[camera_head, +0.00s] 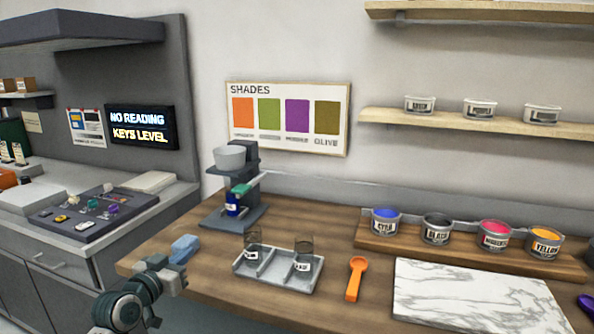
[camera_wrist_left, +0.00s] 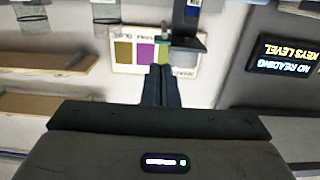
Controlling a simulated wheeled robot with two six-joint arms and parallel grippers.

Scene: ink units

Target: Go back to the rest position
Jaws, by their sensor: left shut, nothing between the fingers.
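That view is upside down and shows the shades chart (camera_wrist_left: 150,52) and the lit sign (camera_wrist_left: 285,55) beyond the fingers. My right gripper is not seen.
A grey tray (camera_head: 275,270) with two glass jars, an orange scoop (camera_head: 356,278), a marble slab (camera_head: 480,298) and a dispenser machine (camera_head: 235,185) stand on the counter. Several ink tins stand on a wooden riser (camera_head: 470,252). A dark purple object (camera_head: 586,308) is at the right edge.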

